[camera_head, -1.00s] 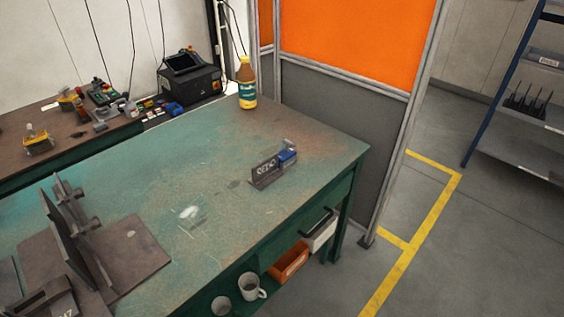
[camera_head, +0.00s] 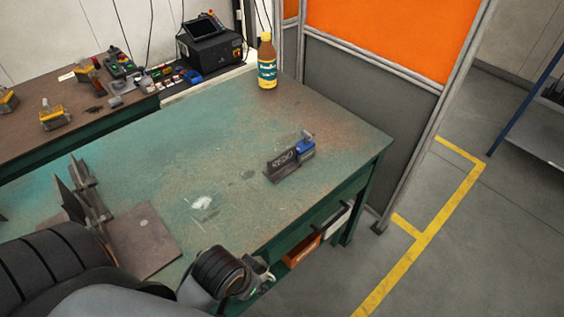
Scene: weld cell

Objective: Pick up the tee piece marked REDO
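The tee piece marked REDO (camera_head: 282,166) is a dark steel piece with an upright plate lettered in white. It stands on the green worktable (camera_head: 235,135) towards its right end, with a small blue and grey object (camera_head: 306,149) close behind its right end. My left arm comes in at the bottom left and ends near the table's front edge, well short of the tee piece. Its gripper fingers cannot be made out clearly there. Nothing touches the tee piece. My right gripper is not in view.
A dark fixture with upright plates (camera_head: 85,195) stands at the table's left. A side bench (camera_head: 60,150) holds tools and a black machine (camera_head: 210,42). An orange-and-grey screen (camera_head: 385,35) borders the right.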

